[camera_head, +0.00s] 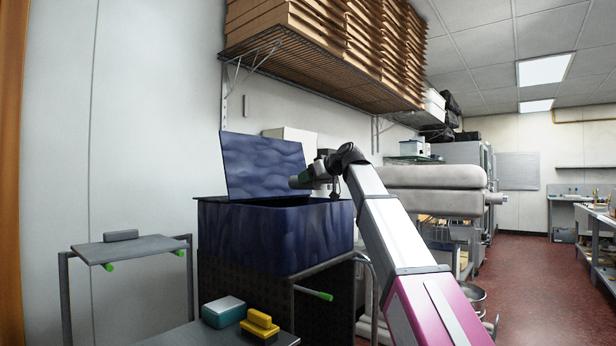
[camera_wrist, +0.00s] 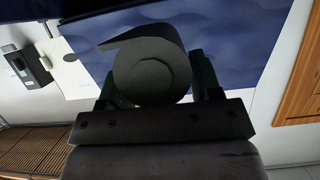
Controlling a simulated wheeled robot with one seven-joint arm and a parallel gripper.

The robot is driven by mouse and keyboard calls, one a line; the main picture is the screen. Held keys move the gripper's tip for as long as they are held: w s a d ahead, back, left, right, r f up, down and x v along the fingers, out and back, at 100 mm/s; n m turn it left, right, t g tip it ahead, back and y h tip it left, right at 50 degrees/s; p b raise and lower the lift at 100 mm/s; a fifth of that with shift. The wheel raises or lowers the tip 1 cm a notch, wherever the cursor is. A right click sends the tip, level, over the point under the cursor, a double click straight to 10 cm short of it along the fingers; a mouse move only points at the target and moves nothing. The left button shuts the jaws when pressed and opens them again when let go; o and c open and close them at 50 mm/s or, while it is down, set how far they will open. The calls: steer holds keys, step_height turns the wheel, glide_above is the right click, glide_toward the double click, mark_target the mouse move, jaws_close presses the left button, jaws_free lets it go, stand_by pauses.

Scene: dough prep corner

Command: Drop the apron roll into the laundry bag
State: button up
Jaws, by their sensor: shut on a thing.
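The apron roll is a dark grey roll, seen end-on in the wrist view (camera_wrist: 152,78) with a loose flap at its top. My gripper (camera_wrist: 152,92) is shut on it, one finger on each side. In the head view my gripper (camera_head: 314,178) is above the right part of the laundry bag (camera_head: 270,236), a dark blue box-shaped bag. The bag's lid (camera_head: 264,165) stands open at the back. The roll (camera_head: 298,182) shows as a small dark shape above the bag's rim. The bag's inside is mostly hidden.
The bag stands on a dark perforated stand. A grey side table (camera_head: 135,249) is at left. A teal box (camera_head: 223,311) and a yellow box (camera_head: 260,325) lie in front. A wire shelf (camera_head: 310,75) with stacked cardboard hangs above. White rolls (camera_head: 432,190) are at right.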

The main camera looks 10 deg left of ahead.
steer(key=shift+f, duration=2.4)
steer(key=o, duration=1)
steer(key=shift+o, duration=0.2)
steer(key=v, duration=1)
steer(key=shift+s+d+r, duration=0.2)
steer(key=shift+s+d, duration=0.05)
steer(key=shift+d, duration=0.05)
